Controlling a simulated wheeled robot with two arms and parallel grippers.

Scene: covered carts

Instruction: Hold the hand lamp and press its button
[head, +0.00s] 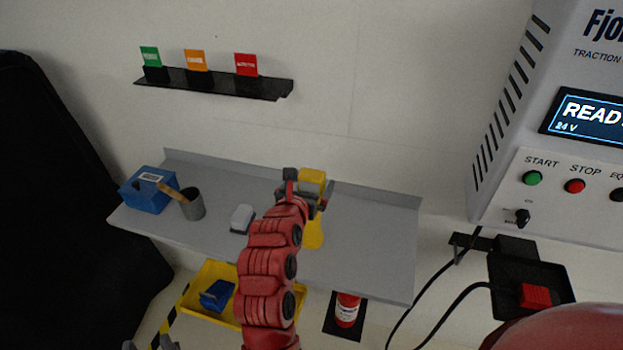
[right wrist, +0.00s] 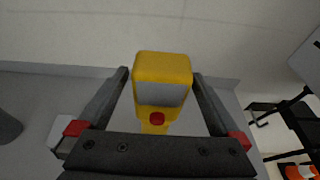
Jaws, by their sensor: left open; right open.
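The yellow hand lamp (head: 312,178) is at the back right part of the grey shelf, partly hidden by my right arm. In the right wrist view the lamp (right wrist: 162,68) shows a boxy yellow head, a grey face and a red button (right wrist: 157,118) below it. My right gripper (head: 306,190) is open, with one finger on each side of the lamp head. Gaps show between the fingers and the lamp in the wrist view. My left gripper (head: 148,344) is open at the lower left edge, only its tips visible, away from the lamp.
The grey shelf (head: 375,235) also carries a blue box (head: 146,198), a grey cup (head: 192,205) and a small pale object (head: 241,218). Below are a yellow tray (head: 202,278) and a red cylinder (head: 347,309). A control cabinet (head: 500,190) stands at the right.

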